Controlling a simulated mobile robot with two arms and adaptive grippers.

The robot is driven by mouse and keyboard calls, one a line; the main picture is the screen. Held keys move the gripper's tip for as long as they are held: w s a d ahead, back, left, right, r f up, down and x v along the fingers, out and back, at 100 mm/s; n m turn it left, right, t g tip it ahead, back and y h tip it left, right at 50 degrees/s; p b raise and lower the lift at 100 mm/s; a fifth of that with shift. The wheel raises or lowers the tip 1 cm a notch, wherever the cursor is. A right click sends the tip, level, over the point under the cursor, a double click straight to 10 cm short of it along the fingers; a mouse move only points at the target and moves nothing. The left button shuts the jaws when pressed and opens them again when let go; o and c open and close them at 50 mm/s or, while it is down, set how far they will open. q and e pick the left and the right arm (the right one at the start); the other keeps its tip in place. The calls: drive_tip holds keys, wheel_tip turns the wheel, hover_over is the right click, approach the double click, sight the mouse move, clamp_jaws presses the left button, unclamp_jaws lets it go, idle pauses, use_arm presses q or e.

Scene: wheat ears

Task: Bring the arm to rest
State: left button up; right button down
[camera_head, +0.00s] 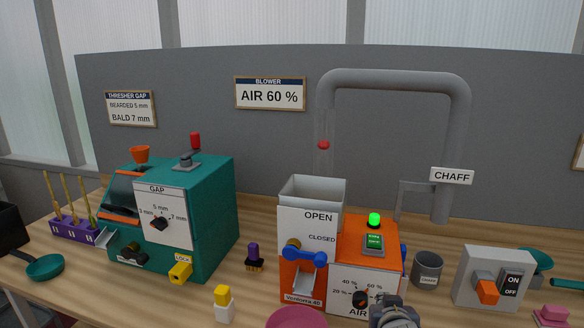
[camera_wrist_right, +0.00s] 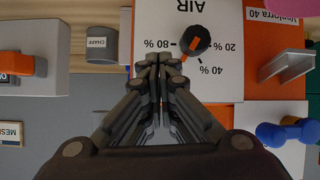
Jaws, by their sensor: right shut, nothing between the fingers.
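My right gripper (camera_head: 393,308) is at the bottom edge of the head view, in front of the orange winnower's (camera_head: 372,232) lower right. In the right wrist view, which is upside down, its fingers (camera_wrist_right: 158,62) are together and empty. The black AIR knob (camera_wrist_right: 195,40) is beside the fingertips; whether they touch it is unclear. Its orange mark points between the 40 % and 80 % labels, and the 60 % label is hidden by the fingers. The knob (camera_head: 360,298) also shows in the head view. My left gripper is not in view.
A grey CHAFF cup (camera_head: 428,270) and a switch box (camera_head: 493,279) stand right of the winnower. Its green lamp (camera_head: 374,219) is lit. A teal thresher (camera_head: 207,222) stands left. A pink bowl (camera_head: 297,318) is at the front. A wall sign (camera_head: 270,95) reads AIR 60 %.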

drive_tip(key=s+f+n+g+y, duration=0.1)
drive_tip(key=s+f+g, duration=0.2)
drive_tip(key=s+f, duration=0.55)
drive_tip(key=s+a+f+n+g+y, duration=0.1)
drive_tip(key=s+f+n+g, duration=0.15)
drive_tip(key=s, duration=1.15)
drive_tip(key=s+f+g+y, duration=0.1)
drive_tip(key=s+f+g, duration=0.2)
drive_tip(key=s+f, duration=0.55)
drive_tip(key=s+f+b, duration=0.1)
drive_tip(key=s+f, duration=0.1)
drive_tip(key=f, duration=1)
drive_tip(key=s+f, duration=0.2)
drive_tip(key=f, duration=1.1)
drive_tip(key=s+d+f+g+b, duration=0.1)
drive_tip(key=s+d+f+g, duration=0.1)
drive_tip(key=s+f, duration=1.4)
drive_tip(key=shift+s+d+f+n, duration=0.3)
drive_tip(key=shift+s+f+n, duration=0.05)
drive_tip(key=shift+s+f, duration=0.1)
